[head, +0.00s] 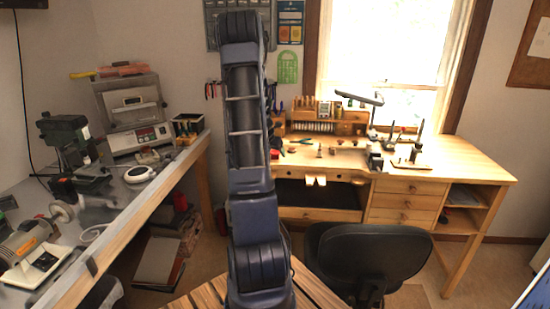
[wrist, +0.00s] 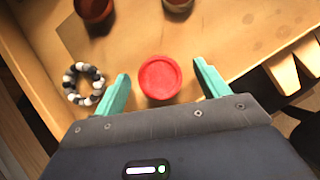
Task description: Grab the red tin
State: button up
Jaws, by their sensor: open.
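The red tin (wrist: 160,78) shows in the wrist view as a round red lid seen from above, standing on a wooden surface. My gripper (wrist: 161,70) is open, with one teal finger to the left of the tin and one to the right. A gap shows between the tin and each finger. The tin's lower edge in the picture is close to the dark gripper body. How high the fingers are above the surface is hard to tell. In the head view my arm hides the gripper.
A black, grey and white beaded ring (wrist: 84,84) lies left of the left finger. A reddish-brown pot (wrist: 93,9) and another round container (wrist: 178,4) stand beyond the tin. Pale wooden pegs (wrist: 283,73) are at right. A black chair (head: 368,252) stands before the workbench (head: 455,160).

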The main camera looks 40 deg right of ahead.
jog(key=shift+w+d+f, duration=0.2)
jog(key=shift+d+f, duration=0.1)
jog(key=shift+f, duration=0.25)
jog(key=c, duration=1.1)
jog(key=shift+o, duration=0.2)
jog(key=shift+r, duration=0.1)
